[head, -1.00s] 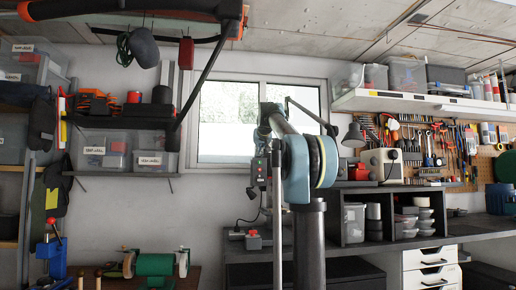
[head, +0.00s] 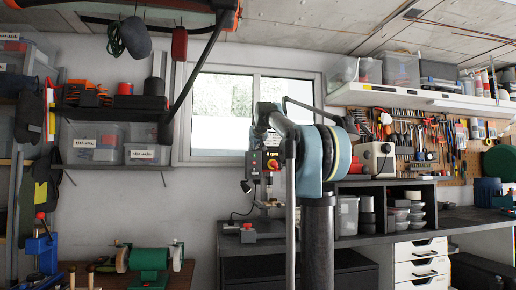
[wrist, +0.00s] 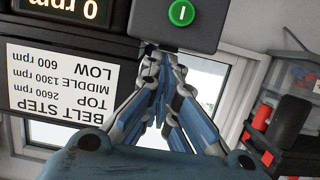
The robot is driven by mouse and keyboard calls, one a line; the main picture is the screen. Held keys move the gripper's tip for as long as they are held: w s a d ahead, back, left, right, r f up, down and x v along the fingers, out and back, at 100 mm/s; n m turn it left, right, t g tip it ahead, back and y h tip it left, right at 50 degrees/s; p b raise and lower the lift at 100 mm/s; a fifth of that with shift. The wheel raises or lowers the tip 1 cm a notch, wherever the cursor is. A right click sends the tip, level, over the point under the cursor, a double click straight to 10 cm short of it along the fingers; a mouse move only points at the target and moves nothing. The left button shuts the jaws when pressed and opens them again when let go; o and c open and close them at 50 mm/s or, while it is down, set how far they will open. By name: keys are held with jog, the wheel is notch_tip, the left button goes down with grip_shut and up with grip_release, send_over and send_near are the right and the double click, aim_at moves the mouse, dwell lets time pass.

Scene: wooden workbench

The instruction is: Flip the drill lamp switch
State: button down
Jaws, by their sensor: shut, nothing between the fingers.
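The drill (head: 271,160) stands on the bench in the head view, its panel partly hidden by my arm. A red and yellow knob (head: 273,165) shows on it. A small dark lamp head (head: 246,186) is at its lower left. In the wrist view, a dark control box with a green "I" button (wrist: 181,13) is beyond the fingers, beside a "0 rpm" display (wrist: 62,10) and a belt step label (wrist: 60,82). My gripper (wrist: 163,58) is shut and empty, its tips just below the box in the picture; contact is unclear. I cannot identify the lamp switch.
A cream device (head: 379,159) stands on the shelf unit (head: 347,184) at the right. The wall behind has a window (head: 222,112) and a shelf with bins (head: 97,142).

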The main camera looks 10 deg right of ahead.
jog(key=shift+a+r, duration=0.1)
jog(key=shift+r, duration=0.4)
notch_tip(320, 180, up, 3)
jog(key=shift+s, duration=0.15)
jog(key=f+v, duration=0.1)
jog(key=v, duration=0.8)
jog(key=shift+s+f, duration=0.25)
jog(key=shift+s, duration=0.4)
jog(key=s+d+f+g, duration=0.1)
jog(key=s+f+g, duration=0.3)
jog(key=s+f, duration=1.1)
jog(key=s+d+f+g, duration=0.1)
jog(key=s+f+g, duration=0.3)
jog(key=s+f, duration=1.1)
jog(key=s+d+f+g, duration=0.2)
jog(key=s+f, duration=1.3)
jog(key=f, duration=2.5)
jog(key=shift+s+f+g+h, duration=0.3)
jog(key=shift+g+h, duration=0.1)
jog(key=shift+g, duration=0.8)
